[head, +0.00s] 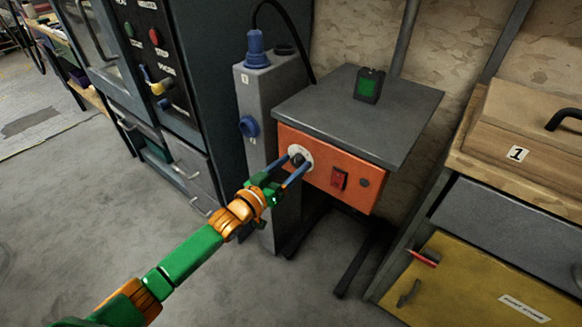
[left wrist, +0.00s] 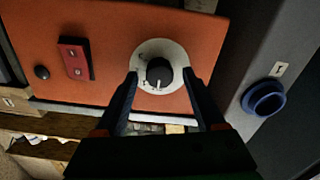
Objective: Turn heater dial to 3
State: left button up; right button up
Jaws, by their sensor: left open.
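The heater dial (left wrist: 159,73) is a black knob on a round white scale plate (left wrist: 146,50), set in the orange front panel (head: 325,164). The dial also shows in the head view (head: 297,159), partly behind my gripper. My left gripper (head: 293,170) is open in front of the panel. In the left wrist view its two fingers (left wrist: 160,82) stand on either side of the knob, apart from it as far as I can see. A light mark shows on the knob's lower edge. The scale numbers are too small to read. My right gripper is not in view.
A red switch (head: 339,178) and a small dark button (head: 364,183) sit on the panel beside the dial. A grey post (head: 270,105) with a blue knob (head: 249,126) stands close on the left. A green-screened box (head: 368,85) is on top.

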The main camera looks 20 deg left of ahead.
pick_arm(q)
grip_shut()
